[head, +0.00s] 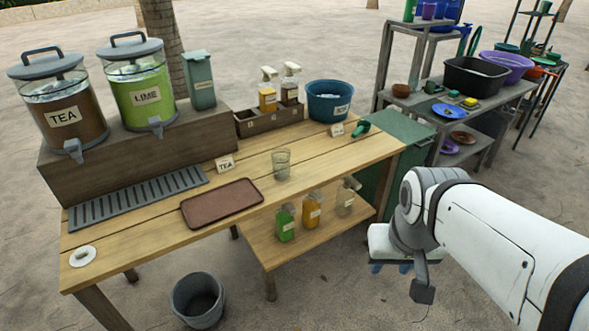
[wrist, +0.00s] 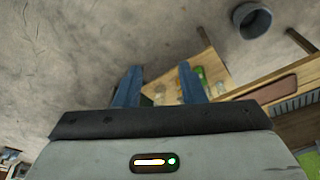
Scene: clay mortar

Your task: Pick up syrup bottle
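Several bottles could be the syrup bottle; their labels are too small to read. On the low shelf (head: 262,237) under the table's right part stand a green bottle (head: 285,222), an orange bottle (head: 312,209) and a pale bottle (head: 345,197). In a brown caddy (head: 246,126) on the table stand an amber pump bottle (head: 267,97) and a second pump bottle (head: 289,85). My gripper (head: 390,268) is right of the low shelf, apart from the bottles. In the wrist view its blue fingers (wrist: 160,70) are spread and empty, with the green bottle (wrist: 200,75) partly seen beyond them.
A glass (head: 281,164), a brown tray (head: 222,203) and a blue tub (head: 330,101) are on the wooden table (head: 130,243). Tea (head: 60,105) and lime (head: 140,88) dispensers stand at left. A grey bucket (head: 198,300) stands on the sand. A green bin (head: 395,140) is beside the table.

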